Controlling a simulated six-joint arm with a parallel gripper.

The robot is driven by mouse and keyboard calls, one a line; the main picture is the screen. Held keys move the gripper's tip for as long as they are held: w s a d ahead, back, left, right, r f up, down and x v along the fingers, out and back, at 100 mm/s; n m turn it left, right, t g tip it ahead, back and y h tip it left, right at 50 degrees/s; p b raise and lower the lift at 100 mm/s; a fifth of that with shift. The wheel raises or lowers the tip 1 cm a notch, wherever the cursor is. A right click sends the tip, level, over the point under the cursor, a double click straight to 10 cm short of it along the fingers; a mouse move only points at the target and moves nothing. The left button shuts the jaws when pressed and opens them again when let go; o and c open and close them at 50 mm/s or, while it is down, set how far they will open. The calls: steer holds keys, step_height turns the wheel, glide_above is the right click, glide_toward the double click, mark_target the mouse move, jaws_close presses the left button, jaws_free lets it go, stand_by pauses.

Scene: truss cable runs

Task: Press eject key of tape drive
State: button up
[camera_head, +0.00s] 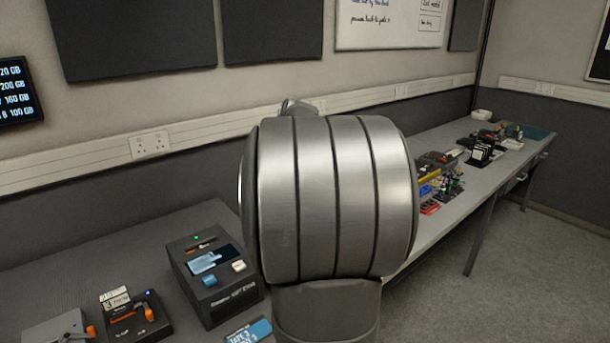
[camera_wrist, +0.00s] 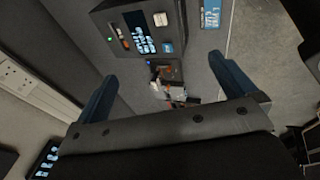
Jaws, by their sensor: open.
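The tape drive, a dark box (camera_head: 215,278) with a green light and a small lit screen, stands on the bench left of my arm in the head view. A blue key (camera_head: 208,281) and a white key (camera_head: 239,266) are on its top; their lettering is too small to tell which is eject. In the wrist view the drive (camera_wrist: 112,18) is at the top, with the white key (camera_wrist: 160,19) and blue key (camera_wrist: 167,48). My gripper (camera_wrist: 163,68) is open and empty, its blue fingers apart from the drive. My arm hides the gripper in the head view.
A black device with an orange lever (camera_head: 137,318) stands left of the drive, beside a grey unit (camera_head: 57,328). A blue labelled card (camera_head: 248,331) lies in front of the drive. Coloured parts (camera_head: 440,190) crowd the bench at right. The wall with sockets (camera_head: 150,144) is behind.

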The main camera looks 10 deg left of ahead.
jaws_close()
stand_by(0.3)
stand_by(1.3)
